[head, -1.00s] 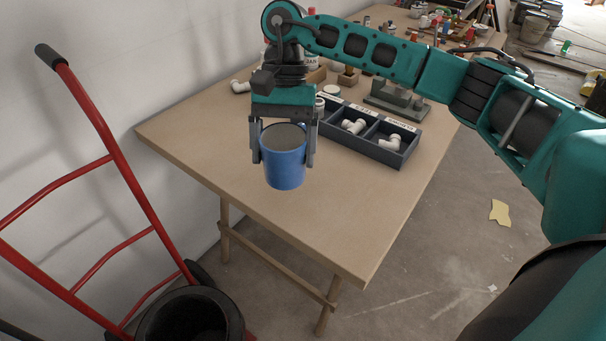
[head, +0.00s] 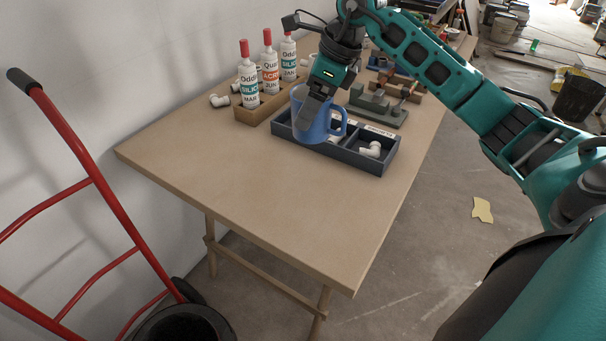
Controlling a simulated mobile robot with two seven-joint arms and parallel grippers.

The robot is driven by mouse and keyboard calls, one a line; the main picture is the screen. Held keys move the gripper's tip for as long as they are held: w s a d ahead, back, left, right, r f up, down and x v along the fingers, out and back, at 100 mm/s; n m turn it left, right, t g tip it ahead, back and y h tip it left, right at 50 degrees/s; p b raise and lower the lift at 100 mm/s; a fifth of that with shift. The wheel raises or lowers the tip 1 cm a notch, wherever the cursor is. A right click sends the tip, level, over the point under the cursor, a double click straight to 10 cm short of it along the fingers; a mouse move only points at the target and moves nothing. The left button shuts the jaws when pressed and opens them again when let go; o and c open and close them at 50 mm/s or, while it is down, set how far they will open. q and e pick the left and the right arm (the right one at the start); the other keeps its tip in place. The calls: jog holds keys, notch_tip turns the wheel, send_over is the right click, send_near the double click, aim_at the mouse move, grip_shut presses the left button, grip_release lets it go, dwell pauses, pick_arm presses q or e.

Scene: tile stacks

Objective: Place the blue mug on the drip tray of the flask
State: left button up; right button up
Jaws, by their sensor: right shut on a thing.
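The blue mug (head: 308,126) hangs upright in my right gripper (head: 312,108), above the dark divided bin on the wooden table. Its handle (head: 341,124) points right. One dark finger of the gripper lies across the mug's near side; the other finger is mostly hidden. The gripper is shut on the mug. I cannot make out a flask or a drip tray in the head view. My left gripper is not in view.
The dark divided bin (head: 358,158) holds white pipe fittings. Left of it, a wooden rack (head: 244,115) carries red-capped tubes. A grey vise (head: 378,108) stands behind. The table's near part (head: 270,200) is clear. A red hand truck (head: 95,180) stands at left.

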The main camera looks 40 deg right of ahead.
notch_tip(320, 180, down, 16)
jog(key=shift+r, duration=0.1)
dwell(0.4)
jog(key=shift+f+b, duration=0.2)
jog(key=shift+b, duration=0.15)
jog(key=o, duration=1.1)
